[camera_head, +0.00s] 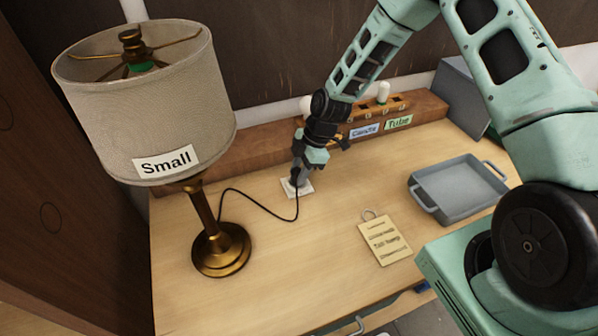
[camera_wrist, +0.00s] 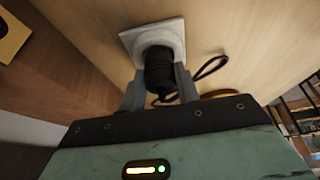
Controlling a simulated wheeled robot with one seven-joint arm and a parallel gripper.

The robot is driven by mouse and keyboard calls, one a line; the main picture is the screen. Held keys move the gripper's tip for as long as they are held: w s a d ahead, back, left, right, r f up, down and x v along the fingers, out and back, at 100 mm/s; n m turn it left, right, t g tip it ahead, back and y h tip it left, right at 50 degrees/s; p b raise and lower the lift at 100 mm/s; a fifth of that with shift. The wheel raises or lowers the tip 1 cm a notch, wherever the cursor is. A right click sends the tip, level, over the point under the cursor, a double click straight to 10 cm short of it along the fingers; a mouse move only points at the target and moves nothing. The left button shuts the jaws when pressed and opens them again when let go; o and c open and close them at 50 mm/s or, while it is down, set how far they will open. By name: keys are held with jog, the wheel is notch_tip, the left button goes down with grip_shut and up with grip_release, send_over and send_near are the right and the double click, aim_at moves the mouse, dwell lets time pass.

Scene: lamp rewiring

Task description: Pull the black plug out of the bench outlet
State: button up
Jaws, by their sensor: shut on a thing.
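The black plug (camera_wrist: 158,69) stands at the white bench outlet (camera_wrist: 143,35), between the two fingers of my gripper (camera_wrist: 160,85) in the wrist view. My gripper is shut on the plug. The plug appears still seated against the outlet plate. In the head view my gripper (camera_head: 299,172) points down at the outlet (camera_head: 297,188) and mostly hides the plug. A black cord (camera_head: 262,205) runs from there to the brass lamp (camera_head: 221,248), which has a beige shade (camera_head: 165,100) labelled "Small".
A grey tray (camera_head: 458,185) sits at the right of the bench. A wooden rack (camera_head: 410,108) labelled "Candle" and "Tube" stands behind the outlet, with a grey box (camera_head: 462,92) at back right.

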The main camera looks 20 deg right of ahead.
aim_at(294, 171)
jog(key=shift+r+p, duration=0.9)
jog(key=shift+r, duration=0.85)
